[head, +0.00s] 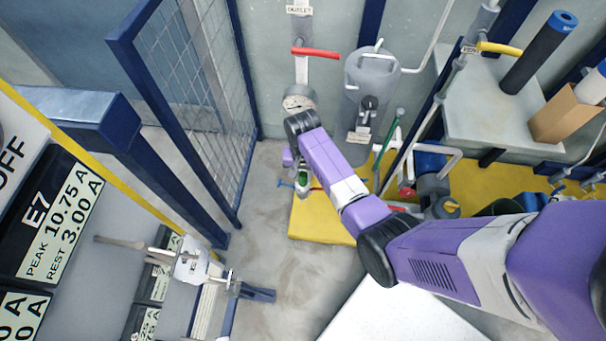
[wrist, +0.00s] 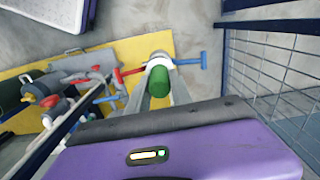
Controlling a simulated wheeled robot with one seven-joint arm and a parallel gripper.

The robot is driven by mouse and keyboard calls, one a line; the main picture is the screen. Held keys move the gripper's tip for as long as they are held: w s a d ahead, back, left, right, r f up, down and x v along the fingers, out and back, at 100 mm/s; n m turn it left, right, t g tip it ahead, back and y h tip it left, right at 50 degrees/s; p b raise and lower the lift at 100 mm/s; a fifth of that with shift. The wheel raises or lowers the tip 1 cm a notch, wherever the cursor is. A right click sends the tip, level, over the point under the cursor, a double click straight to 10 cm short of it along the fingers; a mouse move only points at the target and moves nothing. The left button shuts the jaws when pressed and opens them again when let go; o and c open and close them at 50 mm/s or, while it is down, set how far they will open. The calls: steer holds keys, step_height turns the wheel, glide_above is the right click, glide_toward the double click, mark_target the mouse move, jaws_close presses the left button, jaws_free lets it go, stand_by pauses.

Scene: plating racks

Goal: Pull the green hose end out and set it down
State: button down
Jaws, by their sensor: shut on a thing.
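The green hose end (wrist: 176,90) is a short, rounded green cylinder in the wrist view, between the grey fingers of my gripper (wrist: 160,92). My gripper is shut on it. Just beyond it is a pale fitting (wrist: 158,60) with a red handle on the left and a blue handle on the right. I cannot tell whether the hose end still sits in this fitting or is apart from it. In the head view the green hose end (head: 303,178) shows small below my wrist, and my arm hides most of my gripper.
A yellow floor plate (head: 318,226) lies under the fitting. A mesh gate (head: 200,90) stands to the left. A grey tank (head: 370,75) and a green upright rod (head: 389,143) stand behind and to the right. A white slab (head: 400,312) lies in front. Grey floor left of the plate is clear.

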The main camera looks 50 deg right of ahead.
steer(key=shift+r+p, duration=1.2)
steer(key=shift+r, duration=0.15)
